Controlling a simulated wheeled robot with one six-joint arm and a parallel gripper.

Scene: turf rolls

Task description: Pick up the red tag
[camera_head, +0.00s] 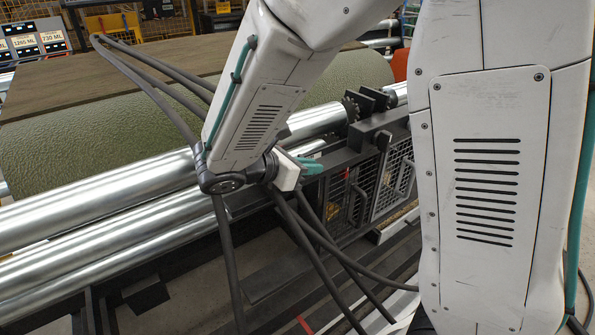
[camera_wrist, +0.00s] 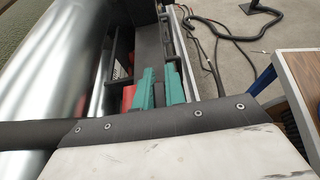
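My gripper (camera_head: 312,165) has teal fingers and hangs beside the dark machine frame, just past the end of my forearm. In the wrist view the fingers (camera_wrist: 160,88) stand apart with a narrow gap, and I see nothing held between them. A red piece (camera_wrist: 128,97) shows just left of the left finger, partly hidden by it. In the head view a small red patch (camera_head: 346,173) shows on the frame, right of my gripper. I cannot tell which of these is the red tag, or whether they are the same thing.
Shiny metal rollers (camera_head: 100,210) run along the machine's side, beside a large green turf roll (camera_head: 90,140) under a brown board (camera_head: 110,75). Mesh guards (camera_head: 390,180) stand right of my gripper.

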